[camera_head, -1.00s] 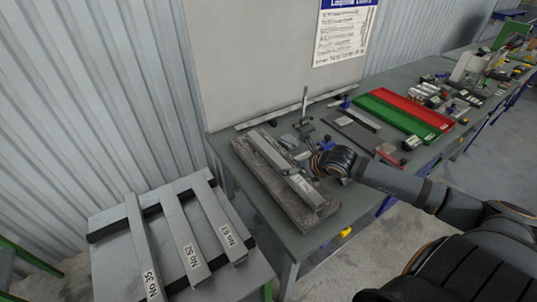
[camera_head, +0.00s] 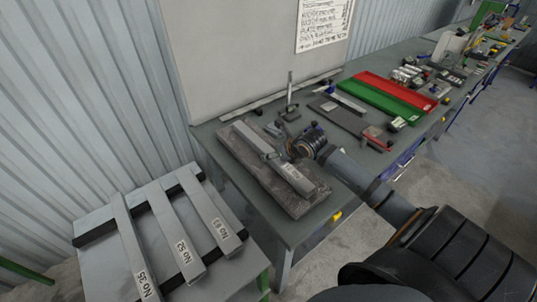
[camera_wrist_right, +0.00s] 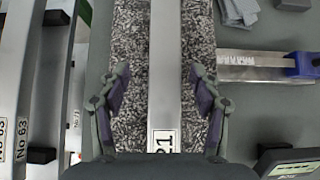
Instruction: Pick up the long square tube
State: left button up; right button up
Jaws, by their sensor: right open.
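A long grey square tube (camera_head: 294,179) lies on a speckled granite slab on the bench; its near end has a white label. It also shows in the right wrist view (camera_wrist_right: 165,95), running up the picture, with a label that seems to end in 21. My right gripper (camera_head: 279,154) is over the middle of this tube, partly hiding it. In the right wrist view its open fingers (camera_wrist_right: 160,72) stand on either side of the tube with a gap at each side. My left gripper is not in view.
The granite slab (camera_head: 238,151) bears the tube. Tubes labelled No 35 (camera_head: 134,248), No 52 (camera_head: 177,237) and No 63 (camera_head: 212,212) lie on a lower stand at left. A clamp-like tool (camera_wrist_right: 250,65) lies right of the slab. Red (camera_head: 398,92) and green trays sit farther along.

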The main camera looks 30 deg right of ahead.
aim_at(269, 151)
jog(key=x, duration=0.5)
jog(key=shift+w+d+r, duration=0.25)
jog(key=shift+w+r, duration=0.05)
jog(key=shift+w+f, duration=0.15)
jog(key=shift+f, duration=0.05)
jog(key=shift+r, duration=0.1)
jog(key=shift+c, duration=1)
grip_shut()
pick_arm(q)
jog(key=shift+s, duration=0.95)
